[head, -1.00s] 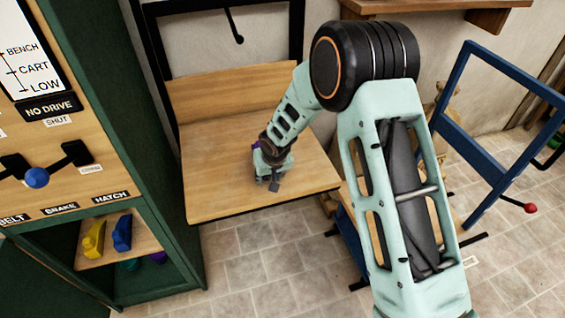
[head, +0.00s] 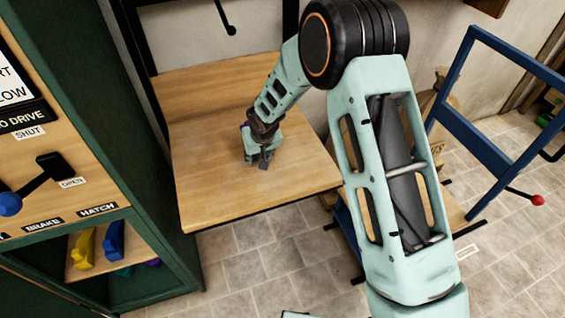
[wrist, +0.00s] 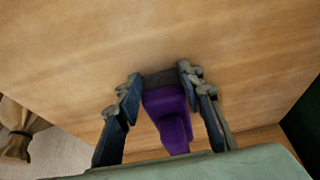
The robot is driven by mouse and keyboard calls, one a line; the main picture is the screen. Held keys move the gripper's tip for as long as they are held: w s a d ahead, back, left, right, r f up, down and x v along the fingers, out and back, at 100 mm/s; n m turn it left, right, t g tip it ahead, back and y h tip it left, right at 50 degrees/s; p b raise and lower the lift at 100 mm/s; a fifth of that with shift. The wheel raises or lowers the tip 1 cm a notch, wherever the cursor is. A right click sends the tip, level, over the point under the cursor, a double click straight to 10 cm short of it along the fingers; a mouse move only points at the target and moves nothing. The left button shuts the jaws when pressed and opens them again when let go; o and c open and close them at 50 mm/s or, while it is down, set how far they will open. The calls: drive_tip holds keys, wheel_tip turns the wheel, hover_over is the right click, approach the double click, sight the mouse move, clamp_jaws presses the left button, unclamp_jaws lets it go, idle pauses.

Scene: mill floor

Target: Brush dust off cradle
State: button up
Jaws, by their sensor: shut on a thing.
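My gripper (head: 263,154) is low over the wooden bench top (head: 230,200). In the wrist view, its two fingers (wrist: 160,78) are closed on the sides of a purple block-like tool (wrist: 168,118) with a dark strip at its far end, which looks like a brush. The strip is close to the wood, but I cannot tell whether it touches. In the head view the gripper hides most of the tool. I cannot pick out a cradle for certain, and no dust is clear on the bare wood.
A green cabinet (head: 150,180) with levers and a cubby holding a yellow piece (head: 83,249) and a blue piece (head: 113,241) stands left. A blue frame (head: 455,120) with a red knob (head: 537,200) stands right. A tied sack (wrist: 16,132) shows in the wrist view. Tiled floor lies in front.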

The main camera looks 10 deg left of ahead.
drive_tip(key=shift+w+a, duration=0.2)
drive_tip(key=shift+w, duration=0.15)
wheel_tip(320, 180, up, 4)
drive_tip(key=shift+f+p, duration=0.1)
drive_tip(key=shift+p, duration=0.7)
drive_tip(key=shift+r+p, duration=1.15)
drive_tip(key=shift+r, duration=1.1)
drive_tip(key=shift+d, duration=0.1)
